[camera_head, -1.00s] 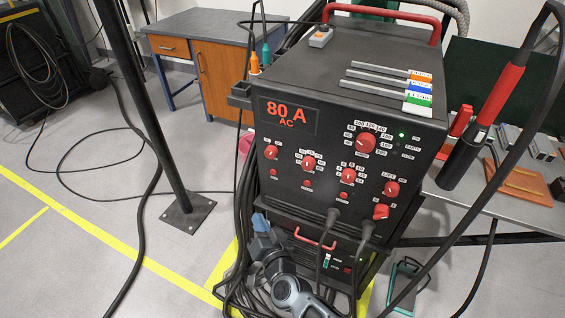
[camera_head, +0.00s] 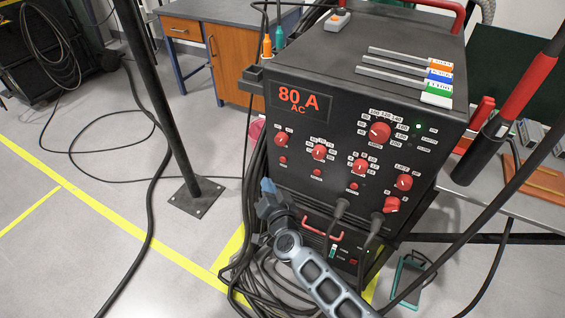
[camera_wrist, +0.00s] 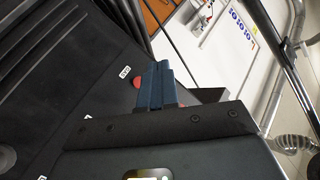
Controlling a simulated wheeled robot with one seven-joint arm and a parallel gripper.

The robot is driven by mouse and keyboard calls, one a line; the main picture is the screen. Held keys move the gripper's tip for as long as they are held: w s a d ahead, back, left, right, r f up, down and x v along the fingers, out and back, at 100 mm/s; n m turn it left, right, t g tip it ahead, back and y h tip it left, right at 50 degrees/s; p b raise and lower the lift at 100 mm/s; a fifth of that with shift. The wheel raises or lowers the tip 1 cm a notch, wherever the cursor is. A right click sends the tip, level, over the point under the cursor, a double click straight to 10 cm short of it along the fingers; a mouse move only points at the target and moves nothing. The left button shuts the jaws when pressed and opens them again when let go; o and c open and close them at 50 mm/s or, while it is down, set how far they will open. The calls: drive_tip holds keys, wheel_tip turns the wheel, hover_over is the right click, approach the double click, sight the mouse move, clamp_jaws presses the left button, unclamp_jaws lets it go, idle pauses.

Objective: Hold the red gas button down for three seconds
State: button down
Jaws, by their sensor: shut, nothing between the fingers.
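The black welding machine (camera_head: 350,112) has a front panel with red knobs and several small red buttons. Three of these are a left button (camera_head: 283,160), a middle button (camera_head: 317,172) and a right button (camera_head: 353,186). In the wrist view, the shut fingers (camera_wrist: 158,66) are beside a red round control (camera_wrist: 137,83), partly hidden; contact cannot be told.
Cables hang from the panel's lower sockets. A black post (camera_head: 160,105) stands left of the machine. A wooden cabinet (camera_head: 230,55) is behind. A torch with a red handle (camera_head: 527,85) stands at the right.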

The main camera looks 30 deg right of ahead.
sight(283, 160)
drive_tip(key=w+d+b, duration=0.2)
drive_tip(key=w+d, duration=0.1)
drive_tip(key=d, duration=0.2)
drive_tip(key=shift+w, duration=0.3)
idle(1.9)
drive_tip(key=shift+w+d, duration=0.25)
drive_tip(key=shift+d, duration=0.05)
drive_tip(key=shift+w+d, duration=0.25)
drive_tip(key=shift+d, duration=0.05)
idle(2.0)
idle(1.8)
drive_tip(key=shift+s+a, duration=0.5)
drive_tip(key=shift+a, duration=0.15)
